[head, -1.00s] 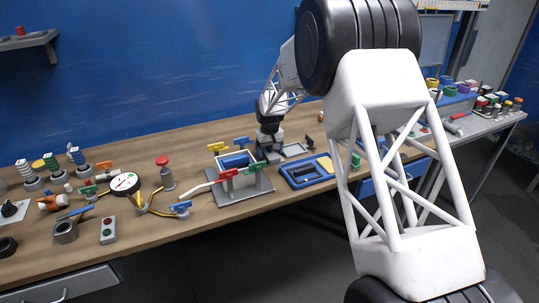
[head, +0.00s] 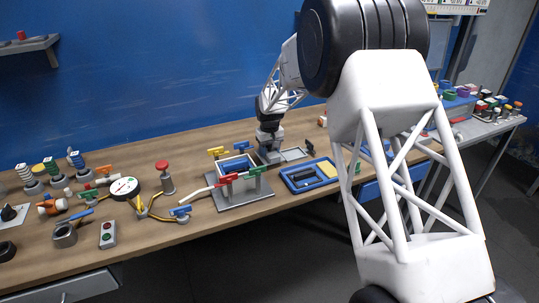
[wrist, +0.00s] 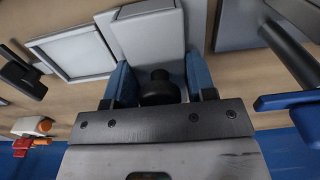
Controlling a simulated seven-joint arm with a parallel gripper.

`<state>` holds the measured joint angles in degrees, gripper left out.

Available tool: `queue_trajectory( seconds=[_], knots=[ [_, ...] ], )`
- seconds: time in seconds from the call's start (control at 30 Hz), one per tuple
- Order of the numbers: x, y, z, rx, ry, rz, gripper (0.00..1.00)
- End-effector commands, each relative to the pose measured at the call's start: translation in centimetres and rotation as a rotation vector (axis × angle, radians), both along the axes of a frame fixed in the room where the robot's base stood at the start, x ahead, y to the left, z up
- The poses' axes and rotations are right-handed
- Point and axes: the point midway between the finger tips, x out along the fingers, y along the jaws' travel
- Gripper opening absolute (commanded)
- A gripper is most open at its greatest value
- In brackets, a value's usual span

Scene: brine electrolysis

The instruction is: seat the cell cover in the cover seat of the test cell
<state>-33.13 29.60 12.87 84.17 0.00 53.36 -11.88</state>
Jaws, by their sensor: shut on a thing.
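My gripper (head: 270,148) is low over the bench, just right of the test cell (head: 242,198) in the head view. In the wrist view its two blue fingers (wrist: 159,88) are shut on the dark round knob of the cell cover (wrist: 150,38), a light grey plate beyond the fingertips. I cannot tell whether the cover is clear of what is below it. The test cell is an open box on a grey base with coloured levers around it. Part of its grey base (wrist: 238,22) shows at the wrist view's upper right. The gripper is beside the cell, not over its opening.
A pale framed tray (wrist: 75,52) lies close beside the gripper. A blue tray (head: 308,176) stands in front of it to the right. A dark post and blue lever (wrist: 285,101) stand near the cell side. A red button post (head: 163,168) is farther left.

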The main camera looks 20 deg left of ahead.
Motion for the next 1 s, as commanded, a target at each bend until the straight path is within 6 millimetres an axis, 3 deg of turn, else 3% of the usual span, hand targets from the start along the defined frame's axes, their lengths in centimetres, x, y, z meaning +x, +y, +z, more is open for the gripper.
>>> queue_trajectory(
  seconds=[0.3, 0.5, 1.0],
  knots=[
    [0.1, 0.0, 4.9, 0.001, -0.001, 0.000, 0.23],
    [0.0, 0.0, 6.7, 0.000, 0.000, 0.000, 0.23],
    [0.0, 0.0, 7.3, 0.000, 0.000, 0.000, 0.23]
  ],
)
